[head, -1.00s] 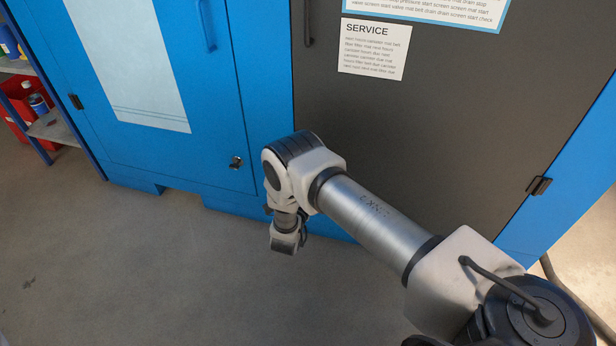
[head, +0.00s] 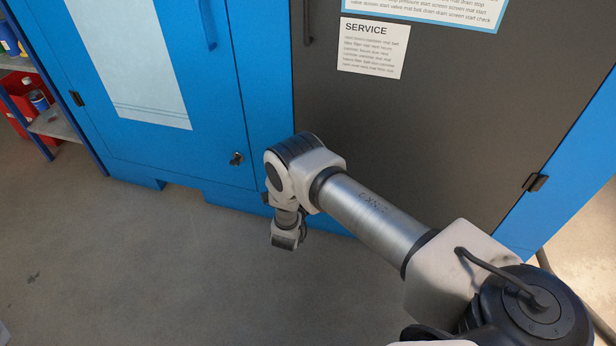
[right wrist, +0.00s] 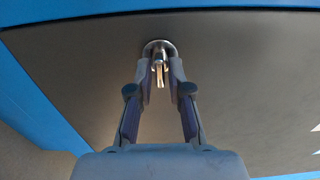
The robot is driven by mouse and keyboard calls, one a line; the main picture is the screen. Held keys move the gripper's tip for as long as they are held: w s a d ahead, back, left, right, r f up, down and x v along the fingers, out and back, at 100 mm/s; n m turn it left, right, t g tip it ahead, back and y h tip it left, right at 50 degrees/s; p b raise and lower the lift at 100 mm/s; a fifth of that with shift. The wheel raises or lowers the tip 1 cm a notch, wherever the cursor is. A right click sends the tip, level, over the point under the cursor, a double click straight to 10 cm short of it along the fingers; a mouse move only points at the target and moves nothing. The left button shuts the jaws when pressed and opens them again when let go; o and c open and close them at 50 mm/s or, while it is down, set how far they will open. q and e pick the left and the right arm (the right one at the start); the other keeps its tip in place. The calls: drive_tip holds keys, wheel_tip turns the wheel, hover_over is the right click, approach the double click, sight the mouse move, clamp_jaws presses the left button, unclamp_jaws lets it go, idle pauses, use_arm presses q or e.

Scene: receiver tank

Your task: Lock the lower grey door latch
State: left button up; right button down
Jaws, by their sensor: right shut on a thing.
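The grey door (head: 420,130) fills the right half of the head view. In the right wrist view the grey door (right wrist: 235,80) shows with its lower latch (right wrist: 158,47), a round metal fitting with a small wing that points down in the picture. My right gripper (right wrist: 160,70) has its two fingertips closed in on the wing, one on each side. In the head view my right arm hides this latch and the right gripper. My left gripper is not in view.
A blue door (head: 165,100) with its own small latch (head: 236,158) stands left of the grey door. A black hinge (head: 536,182) is at the grey door's right edge. A shelf (head: 55,125) with a red bin (head: 40,105) is at far left. The floor (head: 130,250) in front is clear.

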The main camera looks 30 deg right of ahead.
drive_tip(key=c, duration=1.3)
unclamp_jaws()
drive_tip(key=shift+o, duration=0.2)
drive_tip(key=v, duration=1.2)
